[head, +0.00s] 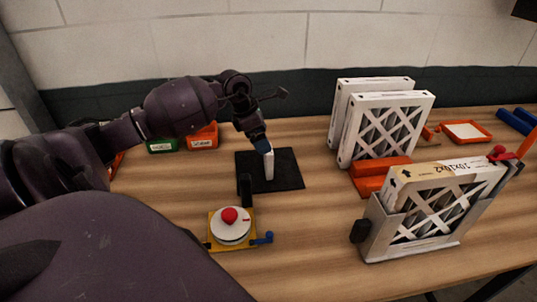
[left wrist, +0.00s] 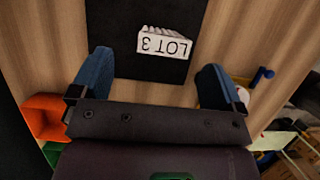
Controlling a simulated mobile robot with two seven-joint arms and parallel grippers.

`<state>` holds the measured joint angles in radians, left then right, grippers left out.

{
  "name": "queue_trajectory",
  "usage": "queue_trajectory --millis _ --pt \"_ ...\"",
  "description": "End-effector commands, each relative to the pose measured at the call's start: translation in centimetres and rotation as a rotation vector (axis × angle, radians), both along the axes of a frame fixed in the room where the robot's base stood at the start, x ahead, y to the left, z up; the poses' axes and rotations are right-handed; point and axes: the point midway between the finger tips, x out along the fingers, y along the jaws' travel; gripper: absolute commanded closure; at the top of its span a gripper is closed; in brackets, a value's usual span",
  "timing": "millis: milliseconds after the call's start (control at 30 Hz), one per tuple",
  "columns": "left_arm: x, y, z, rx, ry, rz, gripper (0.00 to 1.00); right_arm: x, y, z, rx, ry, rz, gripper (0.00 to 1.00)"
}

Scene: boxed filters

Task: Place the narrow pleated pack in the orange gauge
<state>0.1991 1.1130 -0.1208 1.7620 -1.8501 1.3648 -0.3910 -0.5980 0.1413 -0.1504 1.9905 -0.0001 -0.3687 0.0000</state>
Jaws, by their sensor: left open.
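A small white block with a ridged side, marked "LOT 3", stands on a black mat (head: 290,181); it looks like the narrow pleated pack (head: 269,166). The pack also shows in the left wrist view (left wrist: 164,44), ahead of and between the two blue fingers. My left gripper (head: 260,145) is open at the pack's upper end in the head view; I cannot tell whether it touches. In the left wrist view the fingers (left wrist: 157,70) are wide apart with nothing between them. The orange block (head: 380,178), likely the gauge, lies right of the mat. My right gripper is out of view.
Two white-framed filters (head: 393,128) stand behind the orange block. A boxed filter (head: 435,210) sits in a metal holder at the front right. A yellow fixture with a red knob (head: 229,215) is near the front. Green (head: 163,146) and orange (head: 203,138) bins stand behind.

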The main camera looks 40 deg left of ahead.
Motion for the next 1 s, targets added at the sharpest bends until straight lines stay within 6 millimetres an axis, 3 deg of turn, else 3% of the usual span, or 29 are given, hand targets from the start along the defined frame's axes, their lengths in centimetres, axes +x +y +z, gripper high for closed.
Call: queue_trajectory --millis 267,700,1000 --pt "0.8 -0.7 -2.4 -0.003 -0.002 0.001 0.06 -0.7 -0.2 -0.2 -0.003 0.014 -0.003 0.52" --pt "1.6 -2.0 -6.6 -0.005 -0.001 0.002 0.06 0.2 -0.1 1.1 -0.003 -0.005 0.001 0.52" --pt "1.8 -2.1 -7.4 -0.002 -0.002 0.001 0.06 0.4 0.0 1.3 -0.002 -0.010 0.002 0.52"
